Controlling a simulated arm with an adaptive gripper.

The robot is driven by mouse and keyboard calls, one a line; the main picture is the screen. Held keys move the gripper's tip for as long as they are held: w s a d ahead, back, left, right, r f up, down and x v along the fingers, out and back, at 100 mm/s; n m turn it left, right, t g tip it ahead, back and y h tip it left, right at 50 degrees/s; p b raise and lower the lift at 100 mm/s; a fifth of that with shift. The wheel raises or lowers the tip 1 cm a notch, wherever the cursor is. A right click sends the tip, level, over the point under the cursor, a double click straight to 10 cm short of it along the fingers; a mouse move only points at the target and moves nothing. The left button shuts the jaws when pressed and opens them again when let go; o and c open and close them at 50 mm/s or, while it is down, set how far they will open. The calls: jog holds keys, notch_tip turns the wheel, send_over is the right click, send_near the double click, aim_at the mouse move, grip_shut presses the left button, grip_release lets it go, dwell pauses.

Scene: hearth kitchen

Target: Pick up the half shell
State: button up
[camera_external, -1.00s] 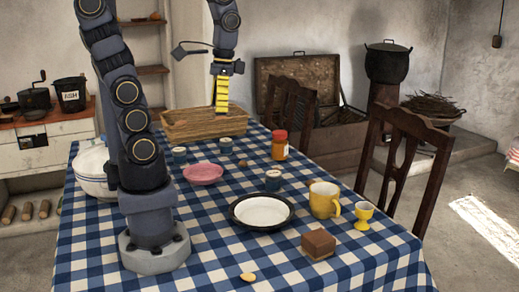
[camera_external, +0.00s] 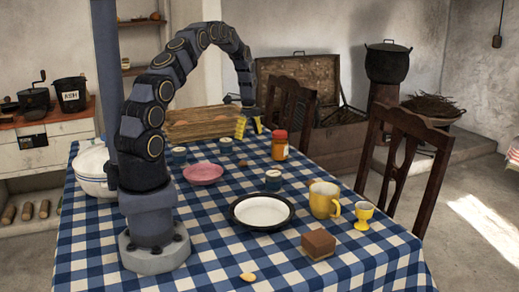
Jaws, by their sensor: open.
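My gripper (camera_external: 249,128) is at the far end of the table, pointing down, with its yellow fingers spread apart and nothing visible between them. A small brown rounded piece (camera_external: 243,163) lies on the cloth nearer the camera than the gripper, beside a small dark cup. A small tan oval piece (camera_external: 248,277) lies near the table's front edge, far from the gripper. Either could be the half shell; both are too small to tell.
Small dark cups (camera_external: 226,145), a pink dish (camera_external: 203,173), a black-rimmed plate (camera_external: 262,211), a yellow mug (camera_external: 324,199) and a brown block (camera_external: 318,244) occupy the checked cloth.

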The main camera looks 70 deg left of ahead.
aim_at(243, 163)
jog(key=a+f, duration=0.1)
jog(key=s+a+f, duration=0.1)
jog(key=shift+a+f+m, duration=0.25)
jog(key=shift+a+m, duration=0.1)
jog(key=shift+m, duration=0.05)
jog(key=shift+a+f, duration=0.15)
jog(key=shift+f, duration=0.2)
notch_tip(243, 163, down, 7)
jog(key=shift+f, duration=0.1)
jog(key=c, duration=0.8)
